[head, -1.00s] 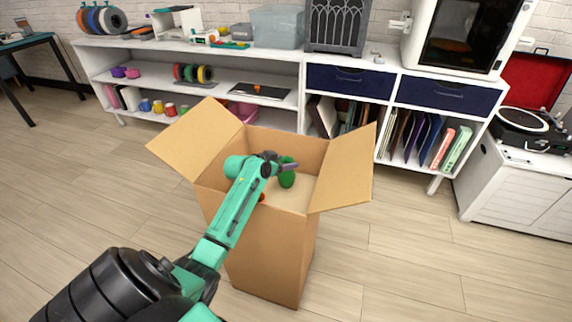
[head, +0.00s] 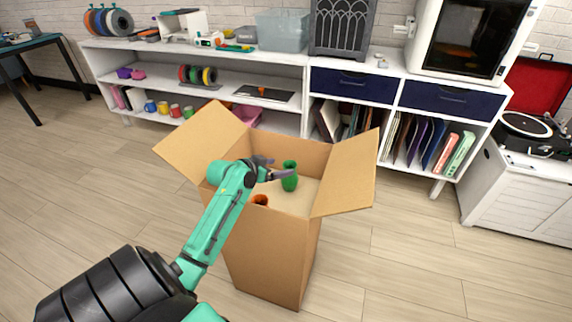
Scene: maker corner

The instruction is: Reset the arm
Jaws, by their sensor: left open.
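My left arm comes in from the lower left, and its left gripper (head: 280,170) is over the open top of a tall cardboard box (head: 268,252). The gripper is open, with its fingers pointing right, close to a green vase (head: 290,180) that stands upright in the box. I cannot tell whether a finger touches the vase. An orange object (head: 260,200) shows in the box near its front wall, partly hidden by that wall and my arm. My right gripper is not in view.
The box flaps stand out at left (head: 203,142) and right (head: 346,172). A white shelf unit (head: 308,88) with mugs, spools and books stands behind. A white cabinet with a record player (head: 533,130) is at the right. The wooden floor around the box is clear.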

